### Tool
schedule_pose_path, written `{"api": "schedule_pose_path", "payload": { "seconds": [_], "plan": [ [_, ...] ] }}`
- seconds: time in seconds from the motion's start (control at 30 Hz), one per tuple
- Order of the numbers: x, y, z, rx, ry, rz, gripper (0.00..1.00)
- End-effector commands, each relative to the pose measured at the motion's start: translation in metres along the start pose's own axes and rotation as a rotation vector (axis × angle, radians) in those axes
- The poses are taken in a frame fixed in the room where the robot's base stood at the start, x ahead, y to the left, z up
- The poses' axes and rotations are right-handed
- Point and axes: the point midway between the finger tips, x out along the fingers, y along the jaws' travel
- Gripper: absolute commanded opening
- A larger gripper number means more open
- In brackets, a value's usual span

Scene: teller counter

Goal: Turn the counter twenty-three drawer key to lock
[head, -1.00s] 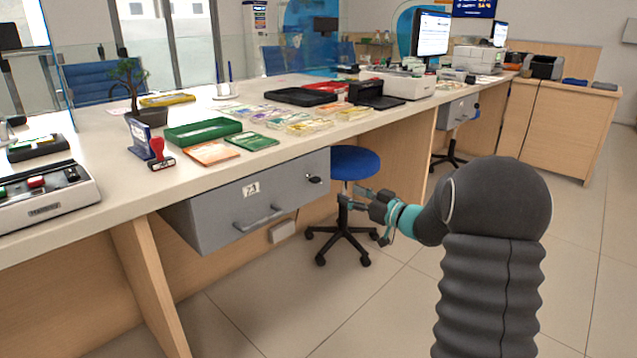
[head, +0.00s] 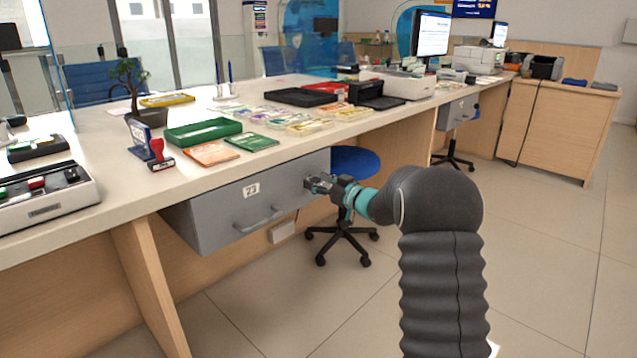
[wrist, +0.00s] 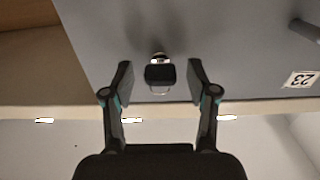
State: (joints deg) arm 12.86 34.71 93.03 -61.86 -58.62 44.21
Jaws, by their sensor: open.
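The grey drawer (head: 235,205) under the counter bears a "23" label (head: 251,190), which also shows in the wrist view (wrist: 300,79). The key (wrist: 160,75) has a black head and a small ring, and sits in the lock on the drawer front. My gripper (wrist: 160,82) is open, with one finger on each side of the key head and a gap showing on both sides. In the head view my gripper (head: 308,184) is at the drawer's upper right corner and hides the key. The wrist view is upside down.
A blue stool (head: 350,163) stands behind my gripper. The counter top (head: 110,180) above holds a green tray (head: 203,131), a red stamp (head: 157,150) and cards. The floor at the right is open.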

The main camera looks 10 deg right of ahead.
Motion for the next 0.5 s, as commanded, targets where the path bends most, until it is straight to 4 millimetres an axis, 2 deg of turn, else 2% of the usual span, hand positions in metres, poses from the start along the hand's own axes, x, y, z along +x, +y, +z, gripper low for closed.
{"api": "schedule_pose_path", "payload": {
  "seconds": [0.13, 0.37, 0.5],
  "plan": [
    [-0.0001, -0.0001, 0.0000, 0.000, 0.000, 0.000, 0.58],
    [-0.0002, -0.0001, 0.0000, 0.000, 0.000, 0.000, 0.01],
    [-0.0002, 0.0000, 0.0000, -0.001, 0.000, 0.000, 0.00]
  ]
}}
